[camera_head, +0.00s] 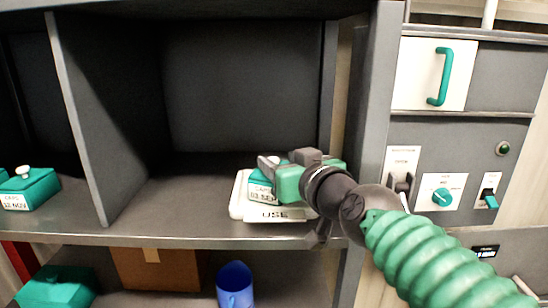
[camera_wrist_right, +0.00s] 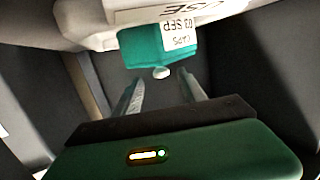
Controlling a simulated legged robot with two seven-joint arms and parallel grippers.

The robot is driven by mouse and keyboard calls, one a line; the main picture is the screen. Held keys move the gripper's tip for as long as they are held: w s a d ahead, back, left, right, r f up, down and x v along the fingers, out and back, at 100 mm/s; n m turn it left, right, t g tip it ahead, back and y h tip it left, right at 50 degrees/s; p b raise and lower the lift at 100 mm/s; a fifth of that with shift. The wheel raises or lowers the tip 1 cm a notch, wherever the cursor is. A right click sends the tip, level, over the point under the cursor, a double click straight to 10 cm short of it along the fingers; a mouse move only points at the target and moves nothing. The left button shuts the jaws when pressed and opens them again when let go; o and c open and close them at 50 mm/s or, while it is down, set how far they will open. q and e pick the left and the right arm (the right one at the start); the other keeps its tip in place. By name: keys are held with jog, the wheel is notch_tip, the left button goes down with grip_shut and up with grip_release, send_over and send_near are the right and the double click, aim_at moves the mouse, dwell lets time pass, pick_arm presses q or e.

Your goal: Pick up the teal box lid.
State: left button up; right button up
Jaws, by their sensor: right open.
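A small teal box with a teal lid (camera_head: 259,177) and a label reading "CAPS 03 SEP" stands on a white tray (camera_head: 237,204) marked "USE", on the shelf. My right gripper (camera_head: 275,164) is at the box and hides much of its right side and top. In the right wrist view the teal lid (camera_wrist_right: 142,46) has a pale round knob (camera_wrist_right: 161,72). The open fingers (camera_wrist_right: 160,86) point at the lid, one to each side of the knob in the picture; contact cannot be told. My left gripper is out of view.
Another teal box (camera_head: 33,187) with a white knob, labelled "12 NOV", stands in the left compartment behind a divider (camera_head: 88,120). A shelf post (camera_head: 366,120) is close to my right arm. A blue mug (camera_head: 235,284) and a cardboard box (camera_head: 155,270) are below.

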jog(key=shift+w+f, duration=0.3)
jog(key=shift+w, duration=0.45)
jog(key=shift+s+a+r, duration=0.1)
jog(key=shift+s+a, duration=0.1)
jog(key=shift+a, duration=0.15)
jog(key=c, duration=0.3)
jog(key=shift+s+a, duration=0.15)
jog(key=shift+a, duration=0.1)
jog(key=c, duration=0.5)
jog(key=shift+c, duration=1.2)
jog(key=shift+d, duration=0.15)
grip_shut()
jog(key=shift+w+d, duration=0.1)
jog(key=shift+w, duration=0.1)
jog(key=shift+d+r, duration=0.1)
